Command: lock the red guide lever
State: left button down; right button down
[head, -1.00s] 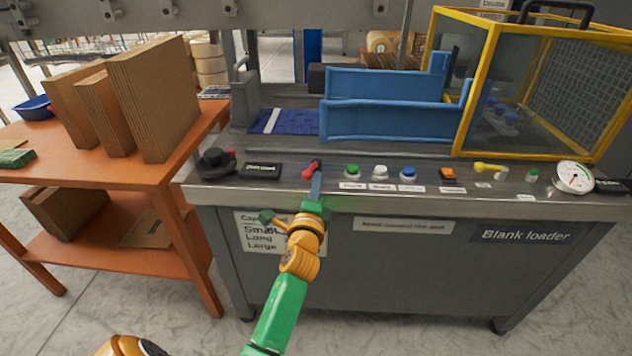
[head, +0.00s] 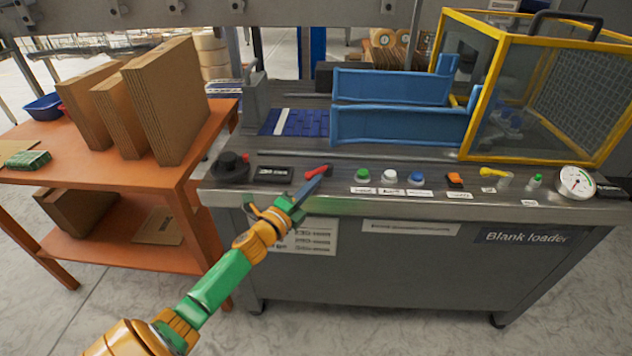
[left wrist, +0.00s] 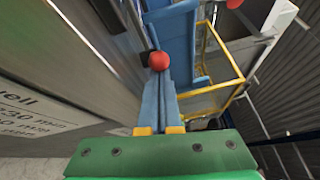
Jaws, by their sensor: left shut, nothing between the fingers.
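The red guide lever (head: 316,172) shows as a short red handle on the front ledge of the grey machine, left of the green button. It lies slanted, its right end a little higher in the picture. My left gripper (head: 322,174) is shut and empty, its blue-grey fingertips right beside the red handle. Whether they touch cannot be told. In the left wrist view, a round red knob (left wrist: 158,61) shows just beyond the tips of the shut fingers (left wrist: 159,82). The lever's base is not clearly visible. My right gripper is out of view.
A black knob (head: 230,166) and black label stand left of the lever. Green (head: 362,175), white and blue buttons stand to its right. Blue guide rails (head: 400,125) and a yellow-framed guard (head: 470,95) lie behind. An orange table (head: 185,165) with cardboard is left.

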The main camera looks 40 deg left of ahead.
aim_at(302, 179)
pick_arm(q)
jog(key=shift+a+f+m+h, duration=0.15)
jog(key=shift+a+m+h, duration=0.15)
jog(key=shift+a+h, duration=0.35)
jog(key=shift+w+a+b, duration=0.25)
jog(key=shift+a+b, duration=0.4)
jog(key=shift+a, duration=0.4)
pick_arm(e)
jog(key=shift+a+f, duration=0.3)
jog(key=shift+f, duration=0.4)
pick_arm(q)
jog(key=shift+a, duration=0.1)
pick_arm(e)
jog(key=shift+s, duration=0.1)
